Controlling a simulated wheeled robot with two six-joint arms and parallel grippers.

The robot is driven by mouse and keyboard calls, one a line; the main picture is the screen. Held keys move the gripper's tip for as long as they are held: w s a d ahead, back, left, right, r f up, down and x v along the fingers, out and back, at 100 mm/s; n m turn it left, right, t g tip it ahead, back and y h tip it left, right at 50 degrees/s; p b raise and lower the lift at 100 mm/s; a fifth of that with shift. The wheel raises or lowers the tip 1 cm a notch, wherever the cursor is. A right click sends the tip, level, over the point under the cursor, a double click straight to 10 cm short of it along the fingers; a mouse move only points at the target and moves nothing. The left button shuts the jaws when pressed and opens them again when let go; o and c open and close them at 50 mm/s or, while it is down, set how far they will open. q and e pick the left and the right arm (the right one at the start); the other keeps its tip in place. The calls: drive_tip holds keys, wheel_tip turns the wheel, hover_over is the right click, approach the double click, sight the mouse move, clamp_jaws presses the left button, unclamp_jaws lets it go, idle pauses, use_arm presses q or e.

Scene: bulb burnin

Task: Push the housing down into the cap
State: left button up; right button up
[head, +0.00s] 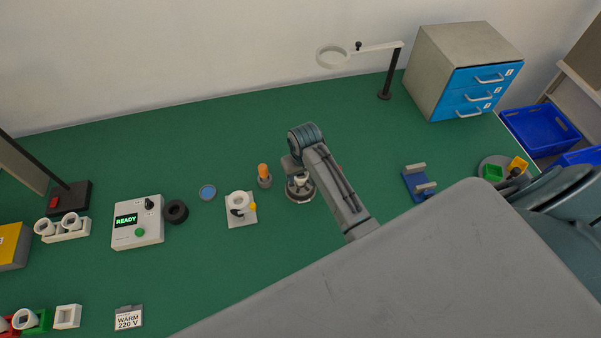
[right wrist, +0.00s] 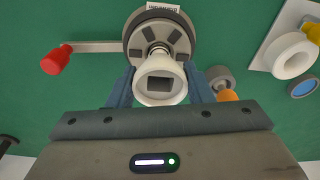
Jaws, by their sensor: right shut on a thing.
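The white housing (right wrist: 160,83) is between the two fingers of my right gripper (right wrist: 160,72), which is shut on it. Its near end shows a dark square opening. Beyond it, a shiny metal ringed part, seemingly the cap (right wrist: 157,50), sits at the middle of a round grey fixture (right wrist: 132,38). The housing lines up with the cap; I cannot tell how deep it sits. In the head view the housing (head: 301,181) shows small and white under my right gripper, above the fixture (head: 299,198). My left gripper is not in view.
A bar with a red knob (right wrist: 56,60) sticks out from the fixture. An orange-topped grey piece (head: 264,176) stands close beside it. A white plate with a ring (head: 240,203) lies left. A READY box (head: 138,222) stands further left, a blue cradle (head: 418,184) right.

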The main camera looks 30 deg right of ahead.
sight(303, 178)
drive_tip(key=shift+f, duration=0.85)
idle(0.6)
drive_tip(key=o, duration=1)
drive_tip(key=r+b, duration=0.1)
drive_tip(key=r, duration=0.2)
drive_tip(key=r+b, duration=0.1)
drive_tip(key=r, duration=0.2)
drive_tip(key=s+r+b, duration=0.1)
drive_tip(key=r, duration=0.3)
drive_tip(key=shift+s, duration=0.1)
drive_tip(key=shift+r, duration=0.4)
drive_tip(key=shift+s+f, duration=0.1)
drive_tip(key=shift+s, duration=0.05)
